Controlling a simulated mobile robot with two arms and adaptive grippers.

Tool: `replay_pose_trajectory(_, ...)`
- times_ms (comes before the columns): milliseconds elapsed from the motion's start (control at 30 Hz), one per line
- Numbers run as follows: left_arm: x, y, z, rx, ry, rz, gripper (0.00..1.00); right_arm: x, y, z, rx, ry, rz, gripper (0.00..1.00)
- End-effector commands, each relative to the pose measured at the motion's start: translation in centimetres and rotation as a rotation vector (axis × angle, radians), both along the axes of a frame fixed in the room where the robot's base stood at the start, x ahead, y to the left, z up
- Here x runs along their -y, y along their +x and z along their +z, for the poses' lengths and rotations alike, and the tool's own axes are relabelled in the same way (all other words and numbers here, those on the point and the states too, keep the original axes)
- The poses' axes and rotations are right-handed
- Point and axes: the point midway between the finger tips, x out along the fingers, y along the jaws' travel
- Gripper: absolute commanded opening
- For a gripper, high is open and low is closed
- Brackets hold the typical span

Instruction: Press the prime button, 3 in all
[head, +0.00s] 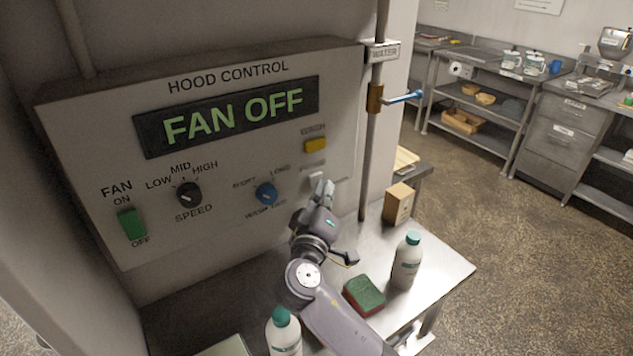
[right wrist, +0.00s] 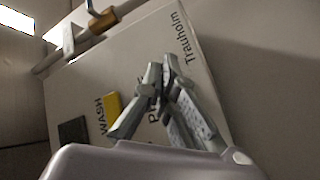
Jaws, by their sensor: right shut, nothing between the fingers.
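The hood control panel (head: 230,230) has a display (head: 232,115) reading FAN OFF. The pale prime button (head: 316,178) sits at the panel's lower right, below the yellow wash button (head: 315,146), partly covered by my fingers. My right gripper (head: 323,187) is shut and empty, its fingertips right at the prime button. I cannot tell whether they touch it. In the right wrist view the shut fingers (right wrist: 162,72) cover the prime label and the button; the yellow wash button (right wrist: 112,108) shows to their left. My left gripper is not in view.
A pipe with a blue-handled valve (head: 405,97) stands right. Below are bottles (head: 406,262), a sponge (head: 364,294) and a box (head: 398,204) on a metal table.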

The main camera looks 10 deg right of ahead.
Motion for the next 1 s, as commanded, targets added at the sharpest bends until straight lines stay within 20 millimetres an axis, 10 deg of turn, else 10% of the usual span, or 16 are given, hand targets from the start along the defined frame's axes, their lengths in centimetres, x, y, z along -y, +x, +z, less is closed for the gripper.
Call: replay_pose_trajectory(1000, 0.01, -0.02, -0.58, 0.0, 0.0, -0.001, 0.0, -0.26, 0.78, 0.04, 0.002, 0.0, 0.0, 0.0)
